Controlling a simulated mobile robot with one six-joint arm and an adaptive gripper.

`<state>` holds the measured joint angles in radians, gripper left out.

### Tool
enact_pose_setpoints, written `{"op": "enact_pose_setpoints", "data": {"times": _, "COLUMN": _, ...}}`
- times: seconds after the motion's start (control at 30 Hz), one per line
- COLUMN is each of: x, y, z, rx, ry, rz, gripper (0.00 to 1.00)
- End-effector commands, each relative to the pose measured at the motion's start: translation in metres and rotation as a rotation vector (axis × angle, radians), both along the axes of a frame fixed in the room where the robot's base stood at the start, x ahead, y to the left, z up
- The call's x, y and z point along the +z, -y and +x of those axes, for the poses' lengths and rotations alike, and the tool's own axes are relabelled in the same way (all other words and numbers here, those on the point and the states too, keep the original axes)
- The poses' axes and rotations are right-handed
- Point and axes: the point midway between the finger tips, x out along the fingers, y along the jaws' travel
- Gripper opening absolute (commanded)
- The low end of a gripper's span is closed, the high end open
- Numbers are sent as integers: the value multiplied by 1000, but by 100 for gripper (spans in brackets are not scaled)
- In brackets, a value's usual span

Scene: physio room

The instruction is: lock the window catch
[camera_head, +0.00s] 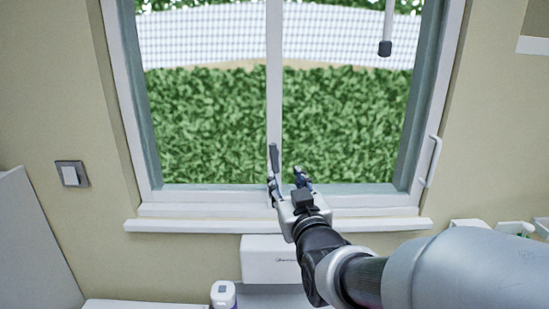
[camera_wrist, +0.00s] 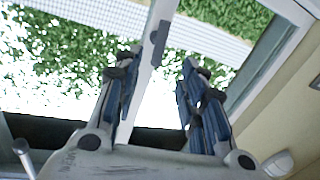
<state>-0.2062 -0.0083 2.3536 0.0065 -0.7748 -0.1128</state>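The window catch (camera_head: 274,158) looks like a small dark grey lever, standing roughly upright on the window's white middle post (camera_head: 274,90). In the wrist view the catch (camera_wrist: 158,42) shows as a grey piece on the slanting post, beyond the fingertips. My gripper (camera_head: 287,183) is just below the catch, near the lower window frame. In the wrist view my gripper (camera_wrist: 162,60) is open, with a clear gap between its two fingers and nothing held. The catch's lower end is close to the fingers; I cannot tell whether they touch.
A white sill (camera_head: 180,226) runs under the window. A white handle (camera_head: 430,162) is on the right frame, and a rod with a dark end (camera_head: 385,48) hangs at upper right. A white box (camera_head: 262,262) and a bottle (camera_head: 223,293) stand below. A switch (camera_head: 71,174) is left.

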Motion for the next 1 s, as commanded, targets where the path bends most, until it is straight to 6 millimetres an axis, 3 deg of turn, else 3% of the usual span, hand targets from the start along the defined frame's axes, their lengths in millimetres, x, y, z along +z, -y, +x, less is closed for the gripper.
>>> {"op": "enact_pose_setpoints", "data": {"times": 0.3, "x": 0, "y": -14, "z": 71, "rx": -1, "ry": -2, "rz": 0, "gripper": 38}}
{"op": "enact_pose_setpoints", "data": {"times": 0.5, "x": 0, "y": -21, "z": 107, "rx": -1, "ry": -1, "rz": 0, "gripper": 38}}
{"op": "enact_pose_setpoints", "data": {"times": 0.7, "x": 0, "y": -25, "z": 127, "rx": -1, "ry": -1, "rz": 0, "gripper": 38}}
{"op": "enact_pose_setpoints", "data": {"times": 1.0, "x": 0, "y": -26, "z": 132, "rx": -1, "ry": -1, "rz": 0, "gripper": 38}}
